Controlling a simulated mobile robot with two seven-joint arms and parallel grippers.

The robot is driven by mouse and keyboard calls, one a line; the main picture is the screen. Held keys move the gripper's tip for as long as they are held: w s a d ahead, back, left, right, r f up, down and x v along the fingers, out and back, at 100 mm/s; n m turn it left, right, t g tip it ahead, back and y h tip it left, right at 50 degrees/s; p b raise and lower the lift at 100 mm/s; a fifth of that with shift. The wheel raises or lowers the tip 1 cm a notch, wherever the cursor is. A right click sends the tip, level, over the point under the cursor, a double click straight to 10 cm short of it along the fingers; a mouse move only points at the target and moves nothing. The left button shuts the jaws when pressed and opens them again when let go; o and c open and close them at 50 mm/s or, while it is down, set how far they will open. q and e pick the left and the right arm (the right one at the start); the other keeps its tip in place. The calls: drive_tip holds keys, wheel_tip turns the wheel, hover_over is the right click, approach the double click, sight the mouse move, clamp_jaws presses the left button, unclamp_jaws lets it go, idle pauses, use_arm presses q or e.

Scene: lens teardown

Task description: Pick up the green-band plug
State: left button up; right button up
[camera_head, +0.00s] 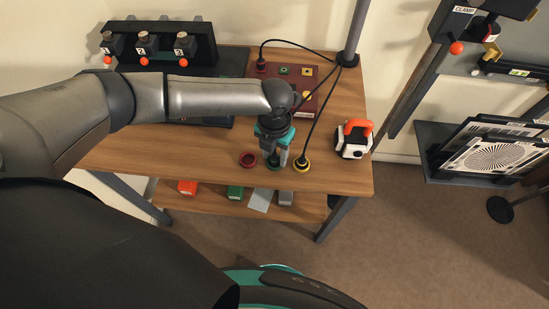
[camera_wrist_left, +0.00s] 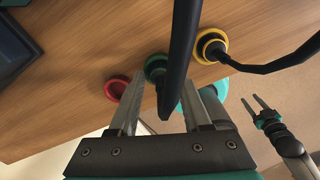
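The green-band plug (camera_head: 273,162) sits near the table's front edge, between a red ring-like piece (camera_head: 248,159) and a yellow-band plug (camera_head: 302,165). In the left wrist view, the green-band plug (camera_wrist_left: 156,66) shows beyond my fingers, partly hidden by a thick black cable or stem. My left gripper (camera_head: 276,155) points down over the green-band plug with its fingers apart. The black cable passes between the fingers; contact cannot be told. My right gripper (camera_wrist_left: 254,105) shows at the right of the left wrist view, fingers apart and empty.
A dark red panel (camera_head: 312,103) with cables stands behind the left gripper. The yellow-band plug's cable runs close beside that gripper. A white and orange device (camera_head: 354,139) stands at the table's right edge. A lower shelf (camera_head: 215,202) holds several small items.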

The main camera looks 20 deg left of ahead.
sight(274, 156)
use_arm(q)
clamp_jaws()
idle(0.4)
wheel_tip(274, 156, up, 20)
drive_tip(key=p, duration=0.3)
drive_tip(key=shift+p, duration=0.35)
use_arm(e)
wheel_tip(274, 156, up, 4)
drive_tip(key=shift+f, duration=0.15)
